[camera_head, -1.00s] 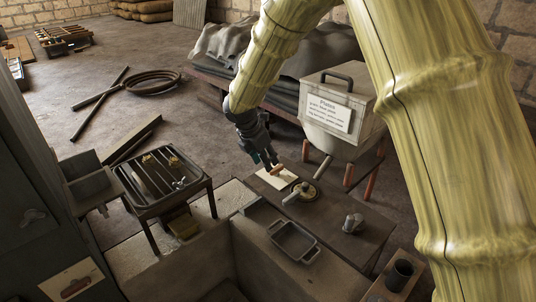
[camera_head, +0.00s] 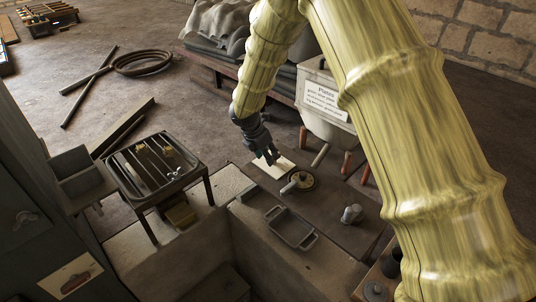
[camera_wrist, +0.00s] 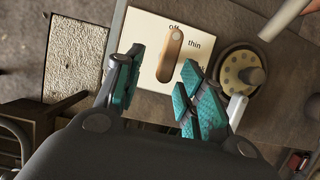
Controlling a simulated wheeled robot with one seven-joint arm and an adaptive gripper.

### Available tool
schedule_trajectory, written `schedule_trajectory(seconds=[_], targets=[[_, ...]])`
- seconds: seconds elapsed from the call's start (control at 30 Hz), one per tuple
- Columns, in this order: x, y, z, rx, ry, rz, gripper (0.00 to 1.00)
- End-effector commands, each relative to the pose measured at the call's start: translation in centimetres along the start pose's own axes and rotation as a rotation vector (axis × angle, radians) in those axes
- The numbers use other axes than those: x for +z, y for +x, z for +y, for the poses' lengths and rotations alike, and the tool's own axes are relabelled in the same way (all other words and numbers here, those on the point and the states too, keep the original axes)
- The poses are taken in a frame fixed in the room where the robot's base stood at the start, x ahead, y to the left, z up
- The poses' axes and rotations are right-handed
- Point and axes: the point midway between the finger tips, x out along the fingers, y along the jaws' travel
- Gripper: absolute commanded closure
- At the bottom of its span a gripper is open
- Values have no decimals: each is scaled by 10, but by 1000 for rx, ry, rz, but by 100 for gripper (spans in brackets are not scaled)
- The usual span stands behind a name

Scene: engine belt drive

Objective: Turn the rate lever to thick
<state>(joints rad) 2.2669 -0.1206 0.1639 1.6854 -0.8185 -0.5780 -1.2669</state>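The rate lever (camera_wrist: 169,57) is a brown, rounded bar on a pale square plate (camera_wrist: 143,28) in the wrist view. Its upper end lies close to the word "off", with "thin" to the right. A third label is mostly hidden behind my right finger. My gripper (camera_wrist: 164,66) is open, with teal finger pads on either side of the lever's lower part. I see a gap on both sides, and cannot tell how high the fingers are above the plate. In the head view my gripper (camera_head: 272,158) is over the plate (camera_head: 268,170) and hides the lever.
A round brass-coloured disc (camera_wrist: 240,68) with a grey handle is right of the plate. A shallow tray (camera_head: 291,228) and a grey knob (camera_head: 352,214) are on the same bench. A labelled box (camera_head: 324,100) stands behind. A slotted stand (camera_head: 155,168) is at left.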

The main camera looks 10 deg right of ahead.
Motion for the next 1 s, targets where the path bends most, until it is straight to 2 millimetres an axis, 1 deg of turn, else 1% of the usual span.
schedule_trajectory(seconds=[0.2,0.4,0.63,0.67,0.8,0.87,1.0], targets=[[0,12,-3,4,3,-3,61],[1,22,0,2,2,-1,61],[1,24,1,1,1,0,61],[1,24,1,1,1,0,64],[1,23,1,1,1,-1,90],[1,23,1,1,1,-1,100],[1,24,1,0,1,0,100]])
